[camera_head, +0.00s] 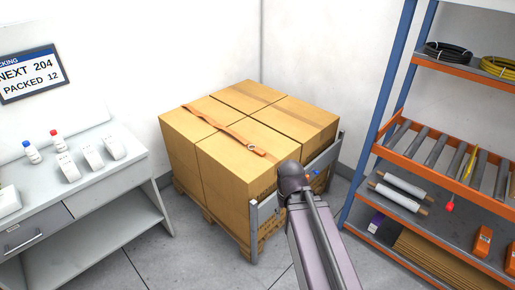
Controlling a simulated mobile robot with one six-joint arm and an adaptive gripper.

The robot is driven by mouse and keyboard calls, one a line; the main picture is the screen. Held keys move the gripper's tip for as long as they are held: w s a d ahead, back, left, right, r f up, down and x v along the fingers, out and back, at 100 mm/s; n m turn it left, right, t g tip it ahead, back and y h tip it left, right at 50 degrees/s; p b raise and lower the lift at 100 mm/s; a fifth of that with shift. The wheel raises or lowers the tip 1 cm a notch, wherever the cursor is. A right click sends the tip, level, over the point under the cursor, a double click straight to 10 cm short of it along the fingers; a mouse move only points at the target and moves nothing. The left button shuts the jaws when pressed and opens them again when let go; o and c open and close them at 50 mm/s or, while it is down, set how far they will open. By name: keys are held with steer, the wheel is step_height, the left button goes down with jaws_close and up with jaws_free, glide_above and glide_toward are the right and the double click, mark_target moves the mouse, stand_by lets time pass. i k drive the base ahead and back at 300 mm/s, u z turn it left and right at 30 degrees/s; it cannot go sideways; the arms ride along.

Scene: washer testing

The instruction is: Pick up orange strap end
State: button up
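An orange-brown strap (224,129) lies across the top of the stacked cardboard boxes (222,168). It runs from the far left edge of the top toward the front right. Its near end (257,149), with a small dark detail, lies flat on the box top close to the front edge. My arm (318,240) reaches in from the bottom, and its dark rounded joint (291,178) is to the right of and below this strap end, covering part of the boxes. My gripper's fingers cannot be made out.
The boxes stand on a wooden pallet (217,222) with grey metal uprights (254,232) at the front. A white bench (97,190) with bottles and small devices is at left. A blue-and-orange rack (372,130) with rollers and cables is at right. Grey floor shows between them.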

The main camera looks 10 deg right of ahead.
mark_target(259, 151)
steer(key=z, duration=0.1)
steer(key=i, duration=0.9)
steer(key=z, duration=0.35)
